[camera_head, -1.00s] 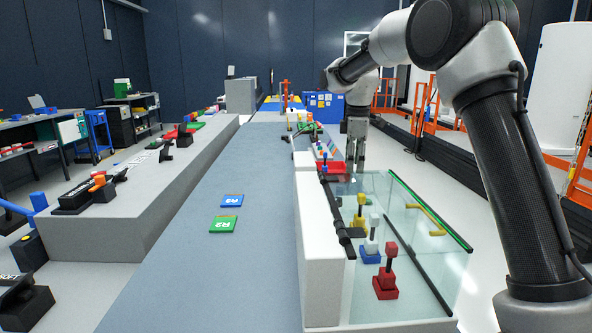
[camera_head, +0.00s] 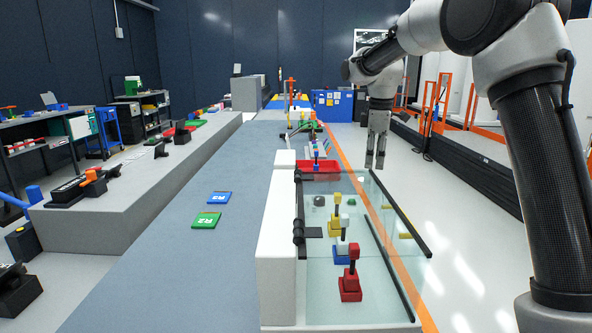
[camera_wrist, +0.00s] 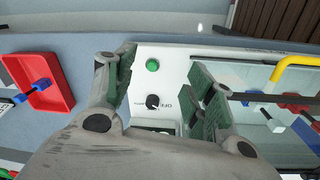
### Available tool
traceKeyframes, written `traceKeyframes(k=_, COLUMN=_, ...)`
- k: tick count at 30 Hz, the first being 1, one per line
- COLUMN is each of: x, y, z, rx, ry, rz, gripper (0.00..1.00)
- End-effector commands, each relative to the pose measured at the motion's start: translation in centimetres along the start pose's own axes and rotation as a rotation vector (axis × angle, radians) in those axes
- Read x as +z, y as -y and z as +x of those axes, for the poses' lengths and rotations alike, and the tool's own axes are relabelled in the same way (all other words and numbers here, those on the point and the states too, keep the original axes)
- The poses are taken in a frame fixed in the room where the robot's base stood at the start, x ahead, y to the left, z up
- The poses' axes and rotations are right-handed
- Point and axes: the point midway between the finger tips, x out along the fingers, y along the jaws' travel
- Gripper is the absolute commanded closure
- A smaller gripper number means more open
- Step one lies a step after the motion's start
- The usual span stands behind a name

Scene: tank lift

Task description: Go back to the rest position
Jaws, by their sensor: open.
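My gripper (camera_head: 375,160) hangs fingers-down beyond the glass tank (camera_head: 272,250), above the floor to the right of the red tray. Its two fingers are apart with nothing between them. In the wrist view my gripper (camera_wrist: 165,88) is open. A white panel with a green button (camera_wrist: 152,65) and a black knob (camera_wrist: 152,102) shows between and beyond the fingers. A yellow handle (camera_wrist: 292,66) is at the right there; it also shows on the tank's glass (camera_head: 405,236). I cannot tell how the glass panel is tilted.
Inside the tank stand a red piece (camera_head: 350,285), a blue-and-white piece (camera_head: 342,253) and a yellow piece (camera_head: 335,225). A red tray (camera_head: 320,172) sits behind it. Plates R3 (camera_head: 219,197) and R2 (camera_head: 206,220) lie on the blue-grey surface. Orange rails (camera_head: 435,105) stand at the right.

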Motion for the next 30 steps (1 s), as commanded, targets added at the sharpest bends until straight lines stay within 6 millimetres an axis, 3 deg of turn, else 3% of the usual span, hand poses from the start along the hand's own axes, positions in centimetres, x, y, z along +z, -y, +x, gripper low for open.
traceKeyframes(k=8, x=3.0, y=2.6, z=-2.9, rx=0.027, ry=-0.018, rz=0.128, gripper=0.46)
traceKeyframes(k=14, x=7.1, y=6.8, z=-5.8, rx=0.06, ry=-0.044, rz=0.306, gripper=0.46)
traceKeyframes(k=17, x=10.0, y=10.3, z=-7.3, rx=0.084, ry=-0.067, rz=0.44, gripper=0.46)
traceKeyframes(k=21, x=14.9, y=17.1, z=-8.6, rx=0.123, ry=-0.113, rz=0.684, gripper=0.46)
traceKeyframes(k=27, x=20.4, y=26.7, z=-7.1, rx=0.167, ry=-0.19, rz=1.022, gripper=0.46)
traceKeyframes(k=30, x=22.0, y=30.2, z=-5.5, rx=0.18, ry=-0.223, rz=1.15, gripper=0.46)
